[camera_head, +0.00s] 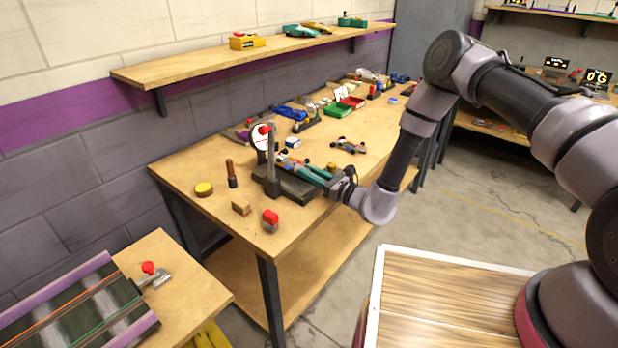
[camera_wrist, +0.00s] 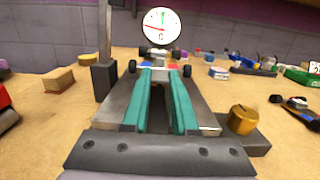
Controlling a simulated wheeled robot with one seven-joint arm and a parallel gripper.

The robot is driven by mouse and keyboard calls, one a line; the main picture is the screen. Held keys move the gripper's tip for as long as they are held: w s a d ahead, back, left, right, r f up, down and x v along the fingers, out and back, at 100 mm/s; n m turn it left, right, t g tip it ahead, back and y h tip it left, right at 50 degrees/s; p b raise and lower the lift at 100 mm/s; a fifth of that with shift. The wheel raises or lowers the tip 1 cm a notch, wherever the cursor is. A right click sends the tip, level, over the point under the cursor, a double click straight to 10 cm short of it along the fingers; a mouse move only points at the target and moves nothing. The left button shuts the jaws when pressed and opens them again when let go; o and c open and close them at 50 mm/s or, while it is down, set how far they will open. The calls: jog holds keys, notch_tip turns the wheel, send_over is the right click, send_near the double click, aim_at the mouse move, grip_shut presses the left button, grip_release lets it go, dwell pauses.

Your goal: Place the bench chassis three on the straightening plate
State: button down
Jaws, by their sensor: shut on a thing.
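The straightening plate (camera_head: 290,190) is a dark block near the bench's left end, with an upright post and a round dial (camera_head: 261,137). In the wrist view its grey top (camera_wrist: 120,117) lies below my fingers, and the dial (camera_wrist: 161,26) stands ahead. My gripper (camera_head: 292,162) reaches over the plate from the right. Its teal fingers (camera_wrist: 161,72) are shut on a small chassis (camera_wrist: 160,65), whose dark wheels show at both sides. The fingers hide much of it. I cannot tell whether it touches the plate.
Another chassis (camera_head: 348,146) lies on the bench to the right. A brass cylinder (camera_wrist: 242,119) stands close right of my fingers. A wooden block (camera_head: 241,207), a red-topped piece (camera_head: 270,220), a brown-handled tool (camera_head: 231,173) and a yellow-topped disc (camera_head: 204,189) stand around the plate's near left.

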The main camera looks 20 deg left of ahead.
jog(key=shift+f, duration=0.85)
jog(key=shift+f, duration=0.1)
